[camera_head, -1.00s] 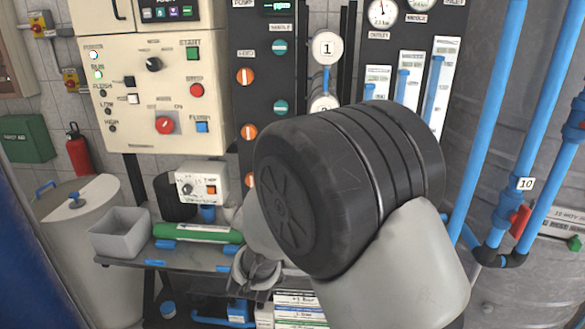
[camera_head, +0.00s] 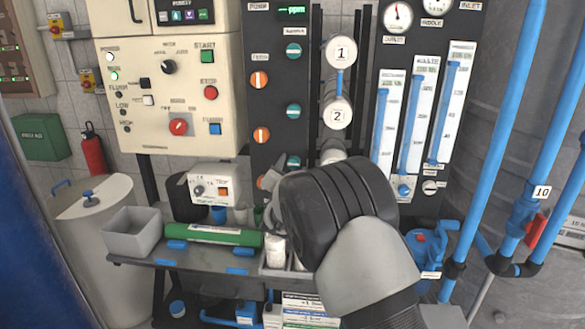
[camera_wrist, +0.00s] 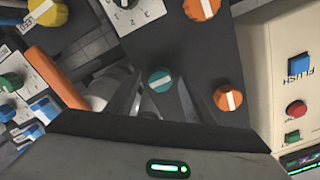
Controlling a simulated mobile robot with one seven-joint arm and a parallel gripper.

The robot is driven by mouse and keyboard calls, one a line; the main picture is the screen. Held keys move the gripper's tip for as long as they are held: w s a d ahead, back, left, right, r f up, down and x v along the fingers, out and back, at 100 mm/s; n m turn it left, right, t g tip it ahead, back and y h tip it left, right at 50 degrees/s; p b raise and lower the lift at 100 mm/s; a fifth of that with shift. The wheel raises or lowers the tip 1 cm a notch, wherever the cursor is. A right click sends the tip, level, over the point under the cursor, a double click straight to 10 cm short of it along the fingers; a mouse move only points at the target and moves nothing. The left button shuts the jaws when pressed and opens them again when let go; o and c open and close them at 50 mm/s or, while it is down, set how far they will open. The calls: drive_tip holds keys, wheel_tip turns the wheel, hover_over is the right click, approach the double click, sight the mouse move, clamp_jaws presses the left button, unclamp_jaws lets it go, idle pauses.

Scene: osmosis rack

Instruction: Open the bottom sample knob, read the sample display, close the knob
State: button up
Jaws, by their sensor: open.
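The bottom sample knob is a teal round knob with a pale bar, low on the dark panel in the head view (camera_head: 293,162), just above my wrist. In the wrist view the teal knob (camera_wrist: 160,79) lies just ahead of the fingers, its bar close to horizontal. My gripper (camera_wrist: 160,102) is open and apparently empty, apart from the knob. In the head view the fingers are mostly hidden behind my dark wrist. The sample display (camera_head: 291,10) is lit green at the top of the panel; "ppm" shows, but its number is out of frame.
Orange feed knobs (camera_head: 260,135) sit left of the teal ones. A cream control box (camera_head: 150,115) stands further left. Numbered white tubes (camera_head: 339,52) and flow meters (camera_head: 411,125) are to the right. A bench (camera_head: 200,258) with a grey bin (camera_head: 133,232) lies below.

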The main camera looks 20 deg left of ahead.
drive_tip(key=shift+w, duration=0.1)
drive_tip(key=c, duration=1)
drive_tip(key=shift+c, duration=0.2)
drive_tip(key=shift+n, duration=0.4)
drive_tip(key=n, duration=0.8)
drive_tip(key=shift+a+n, duration=0.1)
drive_tip(key=shift+n, duration=0.2)
drive_tip(key=n+p, duration=0.1)
drive_tip(key=n, duration=0.3)
drive_tip(key=n+p, duration=0.1)
drive_tip(key=n, duration=0.3)
drive_tip(key=shift+n, duration=0.4)
